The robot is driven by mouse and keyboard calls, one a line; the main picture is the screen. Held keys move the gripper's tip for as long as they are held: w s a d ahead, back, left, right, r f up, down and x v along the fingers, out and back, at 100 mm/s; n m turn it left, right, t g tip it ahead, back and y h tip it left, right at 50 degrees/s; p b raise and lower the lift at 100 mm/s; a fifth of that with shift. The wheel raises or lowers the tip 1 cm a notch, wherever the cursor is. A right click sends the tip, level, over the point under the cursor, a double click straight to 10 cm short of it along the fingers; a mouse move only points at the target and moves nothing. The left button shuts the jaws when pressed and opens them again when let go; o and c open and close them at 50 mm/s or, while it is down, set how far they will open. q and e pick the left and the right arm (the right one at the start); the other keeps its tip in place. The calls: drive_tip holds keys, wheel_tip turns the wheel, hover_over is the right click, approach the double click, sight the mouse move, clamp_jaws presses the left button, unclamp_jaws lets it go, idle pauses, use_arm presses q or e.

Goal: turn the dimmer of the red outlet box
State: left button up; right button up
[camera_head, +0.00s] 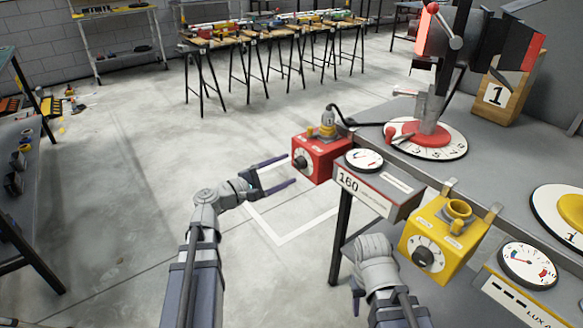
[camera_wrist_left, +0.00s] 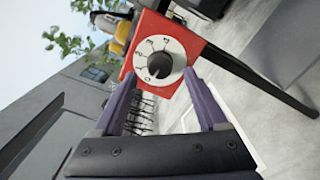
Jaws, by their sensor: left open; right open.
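The red outlet box (camera_head: 322,158) hangs at the table's left edge in the head view, with a grey plug and black cable on top. Its dimmer (camera_head: 300,159) is a dark knob on a white numbered dial facing my left arm. In the left wrist view the red box (camera_wrist_left: 187,27) shows tilted, with the dimmer knob (camera_wrist_left: 160,65) just beyond the fingertips. My left gripper (camera_head: 289,172) is open and empty, its fingers pointing at the dial; I cannot tell whether they touch it. My right gripper (camera_head: 356,290) is low, below the yellow box, its fingers mostly hidden.
A yellow outlet box (camera_head: 446,235) with its own dial hangs on the table edge, right of a meter marked 160 (camera_head: 372,185). A lamp on a red-and-white round base (camera_head: 440,138) stands on the grey table (camera_head: 490,172).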

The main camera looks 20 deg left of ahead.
use_arm(q)
drive_tip(key=shift+v, duration=2.3)
drive_tip(key=s+d+f+m+g, duration=0.3)
drive_tip(key=d+f+m+g, duration=0.25)
drive_tip(key=d, duration=0.25)
drive_tip(key=s+d+f+m+g, duration=0.2)
drive_tip(key=d+f+m+g, duration=0.2)
drive_tip(key=d+f, duration=0.35)
drive_tip(key=s+d+f+m+g+y, duration=0.4)
drive_tip(key=s+f+m+g+y, duration=0.1)
drive_tip(key=s+f+m+y, duration=0.5)
wheel_tip(320, 180, up, 34)
drive_tip(key=s+a+y+p, duration=0.1)
drive_tip(key=s+y+p, duration=0.1)
drive_tip(key=p, duration=3.1)
drive_tip(key=shift+s+m, duration=0.2)
drive_tip(key=shift+m, duration=0.25)
drive_tip(key=shift+a+r, duration=0.15)
